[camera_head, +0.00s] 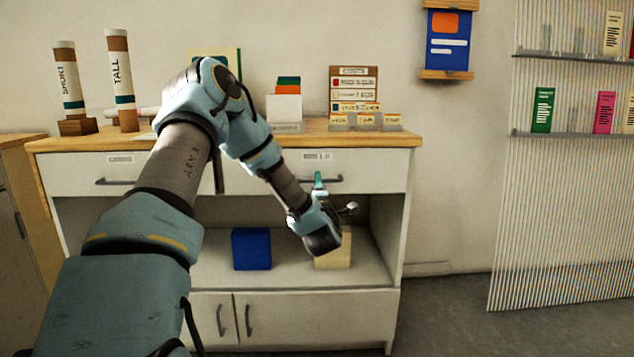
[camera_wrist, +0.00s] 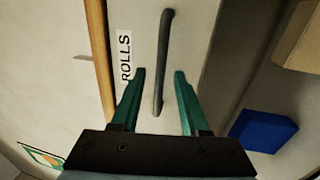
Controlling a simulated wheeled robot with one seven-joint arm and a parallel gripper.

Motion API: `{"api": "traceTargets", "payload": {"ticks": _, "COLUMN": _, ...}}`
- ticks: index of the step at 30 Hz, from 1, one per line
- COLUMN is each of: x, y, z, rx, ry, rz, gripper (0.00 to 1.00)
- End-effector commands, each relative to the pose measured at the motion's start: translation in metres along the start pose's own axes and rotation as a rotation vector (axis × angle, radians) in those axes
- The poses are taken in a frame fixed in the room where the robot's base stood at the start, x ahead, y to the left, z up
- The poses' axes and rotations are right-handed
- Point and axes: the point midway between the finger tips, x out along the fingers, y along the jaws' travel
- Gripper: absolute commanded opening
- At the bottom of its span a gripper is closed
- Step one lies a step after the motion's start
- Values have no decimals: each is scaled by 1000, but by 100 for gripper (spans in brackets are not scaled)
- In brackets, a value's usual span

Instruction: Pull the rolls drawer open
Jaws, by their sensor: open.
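The rolls drawer (camera_head: 365,167) is the right drawer under the wooden top. It looks shut, its front in line with the left drawer. In the wrist view its label (camera_wrist: 125,57) reads ROLLS, beside the dark bar handle (camera_wrist: 164,55). The handle also shows in the head view (camera_head: 335,180), partly hidden by my gripper. My gripper (camera_wrist: 159,75) is open, with its teal fingers either side of the handle's lower end in the wrist view. I cannot tell how deep the handle sits between them, and no touch shows. My gripper also shows in the head view (camera_head: 319,182).
The left drawer (camera_head: 75,172) has its own handle. A blue box (camera_head: 251,249) and a pale wooden box (camera_head: 333,250) stand on the open shelf below. Tubes (camera_head: 120,85) and a card rack (camera_head: 354,95) stand on top. Free floor (camera_head: 450,310) lies at the right.

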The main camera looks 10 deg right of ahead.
Motion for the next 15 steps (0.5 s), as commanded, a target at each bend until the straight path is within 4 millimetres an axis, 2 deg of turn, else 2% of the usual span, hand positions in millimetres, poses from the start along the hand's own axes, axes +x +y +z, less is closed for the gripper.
{"api": "traceTargets", "payload": {"ticks": 3, "x": 14, "y": 0, "z": 0, "rx": -1, "ry": 2, "rz": 1, "gripper": 45}}
{"api": "traceTargets", "payload": {"ticks": 6, "x": 20, "y": 0, "z": 0, "rx": 0, "ry": 0, "rz": -1, "gripper": 45}}
{"api": "traceTargets", "payload": {"ticks": 15, "x": 22, "y": 0, "z": 0, "rx": 1, "ry": 0, "rz": -1, "gripper": 45}}
